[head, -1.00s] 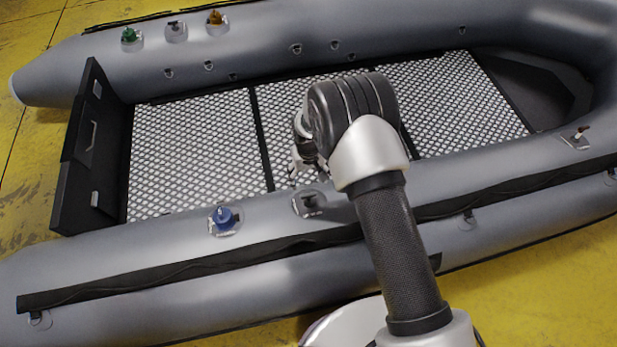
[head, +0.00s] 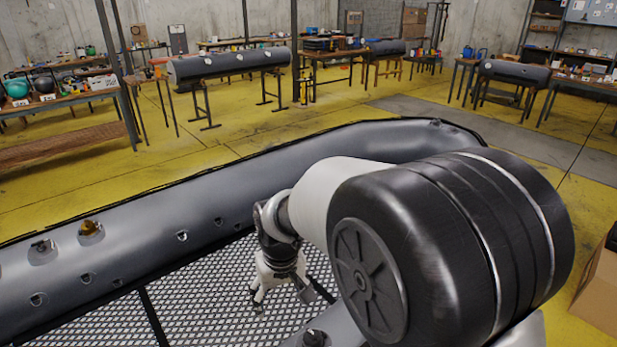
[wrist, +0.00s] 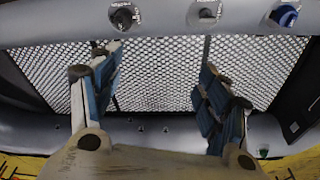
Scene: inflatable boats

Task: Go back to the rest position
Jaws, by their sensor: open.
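My gripper (head: 282,297) is open and empty in the head view, pointing down above the white-meshed floor of the grey inflatable boat (head: 225,205). In the wrist view its two blue-padded fingers are spread apart, with only the mesh floor (wrist: 155,75) between and beyond them. The boat's side tube (wrist: 165,22) runs along the top of the wrist view, with a blue valve cap (wrist: 285,15), a grey valve (wrist: 206,12) and a black valve (wrist: 122,17). A green cap (wrist: 263,152) shows at lower right. My arm hides much of the boat in the head view.
An orange-brown cap (head: 90,229) and a dark valve (head: 42,246) sit on the far tube. A cardboard box (head: 600,285) stands at the right edge. Behind are workbenches (head: 70,97) and grey cylinders (head: 230,66) on stands. Yellow floor (head: 150,165) between them is clear.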

